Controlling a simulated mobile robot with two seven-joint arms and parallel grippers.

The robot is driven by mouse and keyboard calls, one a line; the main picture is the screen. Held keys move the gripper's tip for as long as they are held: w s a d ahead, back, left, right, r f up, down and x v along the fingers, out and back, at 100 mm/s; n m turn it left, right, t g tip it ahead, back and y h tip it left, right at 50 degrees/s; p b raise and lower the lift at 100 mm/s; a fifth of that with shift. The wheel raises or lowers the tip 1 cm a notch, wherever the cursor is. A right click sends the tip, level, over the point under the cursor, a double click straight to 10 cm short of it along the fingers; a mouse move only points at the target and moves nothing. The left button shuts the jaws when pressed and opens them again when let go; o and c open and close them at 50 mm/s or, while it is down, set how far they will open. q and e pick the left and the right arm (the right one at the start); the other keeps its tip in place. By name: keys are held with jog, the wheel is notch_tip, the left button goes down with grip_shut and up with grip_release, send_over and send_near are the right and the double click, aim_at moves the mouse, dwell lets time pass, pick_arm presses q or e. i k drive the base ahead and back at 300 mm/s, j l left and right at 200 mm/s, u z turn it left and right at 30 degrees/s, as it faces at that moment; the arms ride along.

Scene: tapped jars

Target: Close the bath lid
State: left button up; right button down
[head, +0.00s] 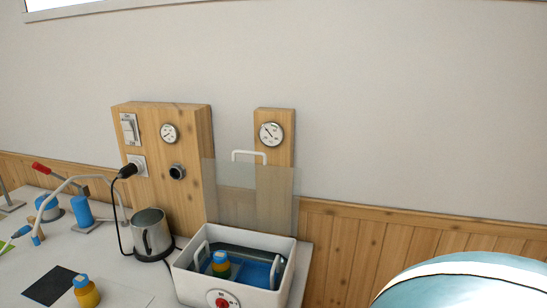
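The bath (188,285) is a white open-topped box with a red dial on its front, standing at the right end of the table. Its lid (230,198) is a clear panel standing upright at the back of the bath, so the bath is open. A white handle (249,153) sits at the lid's top edge. Inside the bath are blue liquid or lining and a jar (220,266) with a blue cap. Neither of my grippers shows in the head view.
A steel kettle (152,236) stands left of the bath. A yellow jar (86,292) with a blue cap stands near a black mat (50,284). Wooden panels with gauges (271,134) rise behind the lid. A rounded teal-and-white shape fills the lower right corner.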

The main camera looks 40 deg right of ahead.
aim_at(264, 155)
jog(key=z, duration=1.25)
jog(key=k, duration=0.25)
jog(key=k+u, duration=0.2)
jog(key=u, duration=0.2)
jog(key=k+j+u, duration=0.1)
jog(key=u, duration=0.25)
jog(key=l+u, duration=0.4)
jog(key=k+l+u, duration=0.1)
jog(key=u, duration=0.35)
jog(key=k+l, duration=0.1)
jog(key=l, duration=0.35)
jog(key=k+l, duration=0.1)
jog(key=l, duration=0.35)
jog(key=k+l, duration=0.1)
jog(key=l, duration=0.35)
jog(key=k+l, duration=0.1)
jog(key=l, duration=0.75)
jog(key=k, duration=0.05)
